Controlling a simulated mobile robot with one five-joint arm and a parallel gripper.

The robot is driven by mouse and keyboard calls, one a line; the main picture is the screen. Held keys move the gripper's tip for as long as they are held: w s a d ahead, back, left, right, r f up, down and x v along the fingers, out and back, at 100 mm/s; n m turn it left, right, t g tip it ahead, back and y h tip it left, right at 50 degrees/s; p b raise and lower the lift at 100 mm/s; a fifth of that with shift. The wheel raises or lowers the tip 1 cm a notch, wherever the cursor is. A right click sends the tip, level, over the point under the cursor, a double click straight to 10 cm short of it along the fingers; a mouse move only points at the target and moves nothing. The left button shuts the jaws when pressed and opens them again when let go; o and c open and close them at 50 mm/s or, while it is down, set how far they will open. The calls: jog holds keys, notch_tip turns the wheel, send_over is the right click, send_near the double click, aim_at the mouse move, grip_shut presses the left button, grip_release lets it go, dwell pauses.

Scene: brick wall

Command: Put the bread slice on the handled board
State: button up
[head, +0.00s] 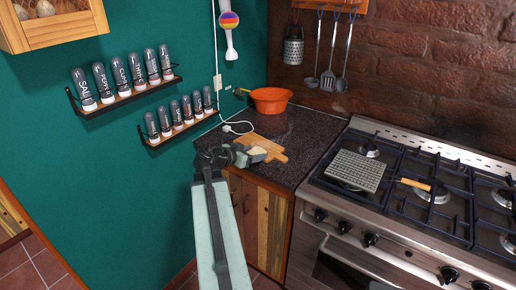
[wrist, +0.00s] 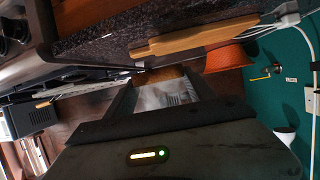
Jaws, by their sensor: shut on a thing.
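My gripper (head: 243,156) is at the front left of the dark counter. It is shut on the bread slice (head: 257,154), a pale piece at its tip. In the wrist view the slice (wrist: 163,93) is between my two fingers, whitish with a brown edge. The handled board (head: 270,147) is light wood and lies flat on the counter; it also shows in the wrist view (wrist: 195,39). In the head view the slice overlaps the board's near left part. I cannot tell whether the slice touches the board.
An orange bowl (head: 271,101) stands behind the board. A white cable (head: 238,128) runs from the wall near the bowl. A gas stove (head: 420,190) with a grey grill plate (head: 355,170) is at the right. Spice racks (head: 125,96) hang on the green wall at the left.

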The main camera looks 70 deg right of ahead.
jog(key=w+d, duration=0.1)
jog(key=d, duration=0.3)
jog(key=w+d+f, duration=0.1)
jog(key=w+d, duration=0.1)
jog(key=d, duration=0.3)
jog(key=w+d+b, duration=0.1)
jog(key=d, duration=0.4)
jog(key=shift+w+f, duration=0.2)
jog(key=shift+w, duration=0.15)
jog(key=f+b, duration=0.4)
jog(key=shift+d, duration=0.2)
jog(key=shift+r, duration=0.25)
jog(key=shift+f+b, duration=0.3)
jog(key=shift+f, duration=0.05)
jog(key=o, duration=1.4)
jog(key=shift+a, duration=0.1)
